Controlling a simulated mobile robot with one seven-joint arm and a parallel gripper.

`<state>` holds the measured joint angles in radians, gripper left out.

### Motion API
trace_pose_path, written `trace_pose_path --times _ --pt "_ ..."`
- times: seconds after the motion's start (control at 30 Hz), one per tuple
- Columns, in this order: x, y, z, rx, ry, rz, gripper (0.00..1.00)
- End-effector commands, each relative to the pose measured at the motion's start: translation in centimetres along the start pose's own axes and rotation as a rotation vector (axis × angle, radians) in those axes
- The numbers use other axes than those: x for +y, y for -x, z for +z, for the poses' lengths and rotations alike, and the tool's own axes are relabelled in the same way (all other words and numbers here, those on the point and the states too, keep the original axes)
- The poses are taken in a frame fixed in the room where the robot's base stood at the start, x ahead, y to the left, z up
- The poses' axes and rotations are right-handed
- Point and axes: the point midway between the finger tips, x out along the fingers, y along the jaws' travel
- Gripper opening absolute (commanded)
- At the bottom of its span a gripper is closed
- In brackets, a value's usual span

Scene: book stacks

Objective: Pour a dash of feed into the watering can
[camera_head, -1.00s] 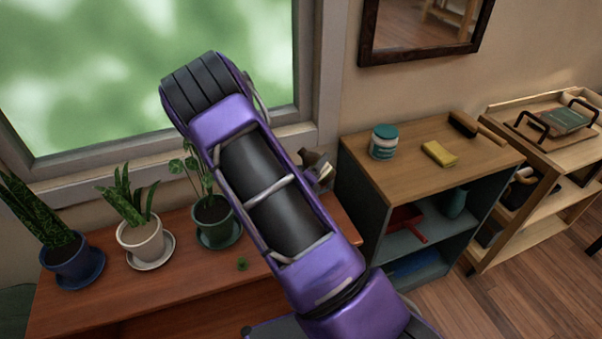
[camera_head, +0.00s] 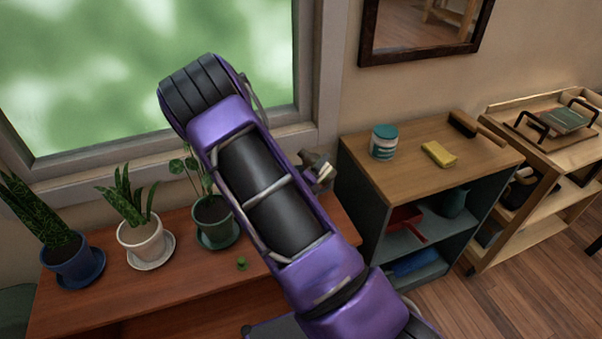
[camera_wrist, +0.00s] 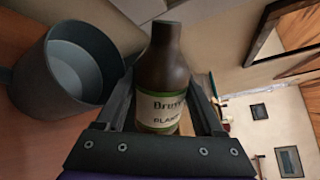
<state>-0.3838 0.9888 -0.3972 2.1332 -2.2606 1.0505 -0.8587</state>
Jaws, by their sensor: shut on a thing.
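My gripper (camera_wrist: 166,92) is shut on a dark brown bottle (camera_wrist: 163,65) with a green and cream label, partly readable. The bottle's neck points away from my gripper. The room lies sideways in the wrist view, so the bottle appears well tipped over; the exact angle is unclear. The watering can (camera_wrist: 60,75), a blue-grey vessel with an open top, is beside the bottle on the left of the wrist view. In the head view my arm hides the can and most of the gripper.
Three potted plants stand on the wooden table: blue pot (camera_head: 72,262), white pot (camera_head: 140,243), green pot (camera_head: 213,222). A small green item (camera_head: 242,264) lies in front. A cabinet (camera_head: 415,150) to the right holds a teal-and-white jar (camera_head: 384,143) and a yellow sponge (camera_head: 438,154).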

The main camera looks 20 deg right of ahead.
Motion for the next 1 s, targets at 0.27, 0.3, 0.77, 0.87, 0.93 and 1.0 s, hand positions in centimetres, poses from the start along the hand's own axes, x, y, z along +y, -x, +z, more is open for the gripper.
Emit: trace_pose_path --times 0.27,0.3,0.77,0.87,0.93,1.0 --pt "-0.03 -0.03 -0.02 0.004 0.015 -0.002 0.0" --pt "-0.03 -0.03 -0.03 0.004 0.017 -0.002 0.0" --pt "0.03 -0.04 -0.15 0.011 0.044 -0.001 0.0" --pt "0.04 -0.04 -0.17 0.013 0.05 -0.001 0.0" --pt "0.05 -0.05 -0.19 0.014 0.054 -0.001 0.0" --pt "0.0 -0.03 -0.16 0.015 0.058 -0.001 0.0"
